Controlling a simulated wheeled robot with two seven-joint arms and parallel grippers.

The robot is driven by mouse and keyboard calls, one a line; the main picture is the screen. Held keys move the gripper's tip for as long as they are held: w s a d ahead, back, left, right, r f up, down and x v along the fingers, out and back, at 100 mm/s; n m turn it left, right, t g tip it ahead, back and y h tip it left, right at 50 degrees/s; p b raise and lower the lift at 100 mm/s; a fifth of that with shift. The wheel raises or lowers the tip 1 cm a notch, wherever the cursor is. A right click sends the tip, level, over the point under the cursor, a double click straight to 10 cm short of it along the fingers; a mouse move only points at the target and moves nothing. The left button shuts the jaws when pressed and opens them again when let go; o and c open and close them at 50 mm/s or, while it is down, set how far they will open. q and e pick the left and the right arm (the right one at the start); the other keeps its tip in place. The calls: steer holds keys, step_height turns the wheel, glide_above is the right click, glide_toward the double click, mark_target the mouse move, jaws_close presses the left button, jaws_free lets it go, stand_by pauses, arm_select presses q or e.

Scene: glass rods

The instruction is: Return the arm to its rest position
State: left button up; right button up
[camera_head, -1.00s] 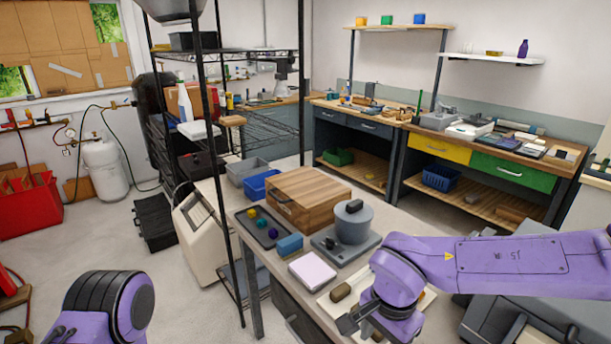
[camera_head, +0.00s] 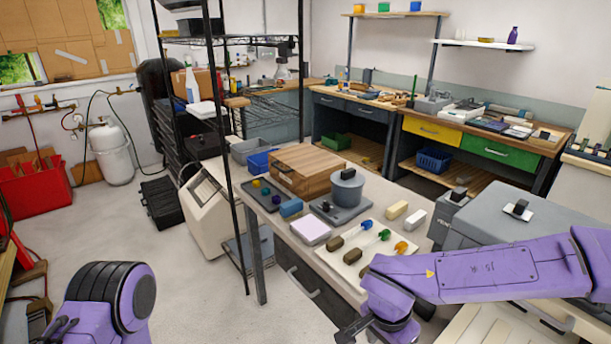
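My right arm, purple, comes in from the right, low in front of the near workbench. My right gripper (camera_head: 357,331) is at the lower edge of the view, off the bench and below the cream tray (camera_head: 338,268). Only part of its dark fingers shows, and their gap cannot be made out. On the tray lie several rods with brown handles and coloured glass ends: blue (camera_head: 366,226), green (camera_head: 384,235) and orange (camera_head: 400,247). My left arm's purple and black part shows at the lower left. My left gripper is not clearly seen.
The near bench also holds a wooden box (camera_head: 307,171), a grey pot on a plate (camera_head: 347,187), a lilac pad (camera_head: 310,231) and a dark tray with coloured balls (camera_head: 250,186). A black rack post (camera_head: 225,150) stands at the left. A grey machine (camera_head: 500,230) stands behind my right arm.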

steer(key=s+d+f+n+t+h+b, duration=0.1)
steer(key=s+d+f, duration=0.3)
steer(key=f, duration=0.4)
steer(key=s+d+f+n+t+h, duration=0.1)
steer(key=s+d+f+h, duration=0.1)
steer(key=s+d+f, duration=0.35)
steer(key=s+d+f+n+t+h+b, duration=0.1)
steer(key=s+d+f, duration=0.15)
steer(key=f, duration=0.65)
steer(key=s+d+f+n+y, duration=0.1)
steer(key=s+d+f+y, duration=0.1)
steer(key=s, duration=0.5)
steer(key=shift+s+d+f, duration=0.35)
steer(key=shift+f, duration=0.55)
